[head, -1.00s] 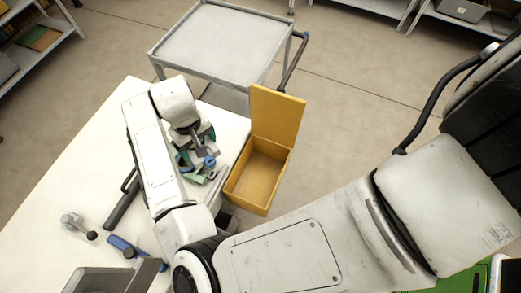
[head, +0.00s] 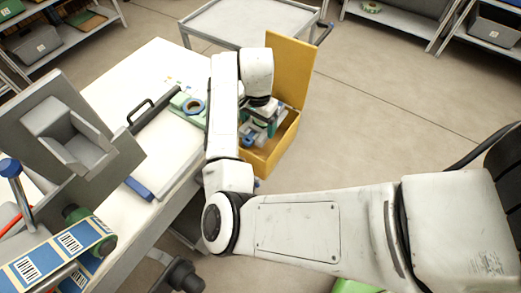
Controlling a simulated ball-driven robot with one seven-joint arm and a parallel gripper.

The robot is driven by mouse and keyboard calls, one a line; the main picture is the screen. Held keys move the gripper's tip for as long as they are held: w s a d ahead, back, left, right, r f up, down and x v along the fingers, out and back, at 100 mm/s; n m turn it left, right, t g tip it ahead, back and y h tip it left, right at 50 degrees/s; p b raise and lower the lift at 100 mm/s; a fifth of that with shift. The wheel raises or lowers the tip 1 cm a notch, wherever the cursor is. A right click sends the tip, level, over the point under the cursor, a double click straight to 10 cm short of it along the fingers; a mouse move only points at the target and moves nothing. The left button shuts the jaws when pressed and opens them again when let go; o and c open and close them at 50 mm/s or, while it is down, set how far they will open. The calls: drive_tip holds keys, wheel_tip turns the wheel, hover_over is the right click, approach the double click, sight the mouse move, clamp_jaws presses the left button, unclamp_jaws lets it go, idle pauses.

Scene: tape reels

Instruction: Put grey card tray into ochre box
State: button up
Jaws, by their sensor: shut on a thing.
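The ochre box (head: 289,72) stands beside the right edge of the white table, with its lid raised at the back. My gripper (head: 262,128) is over the box opening, in front of the raised lid. It is shut on a small greyish thing, which I take to be the grey card tray (head: 257,138). My arm and gripper hide most of it, and I cannot tell whether it touches the box floor or walls. Bluish parts show around the grip.
A grey machine with barcode labels (head: 35,262) stands at the left front. A grey cart (head: 245,22) is behind the box.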

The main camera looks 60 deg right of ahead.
sight(259, 153)
wheel_tip(259, 153, down, 13)
drive_tip(key=shift+f+b, duration=0.1)
drive_tip(key=shift+b, duration=0.35)
drive_tip(key=shift+f, duration=0.1)
drive_tip(key=o, duration=1)
wheel_tip(259, 153, up, 12)
drive_tip(key=shift+r+p, duration=0.2)
drive_tip(key=shift+p, duration=0.25)
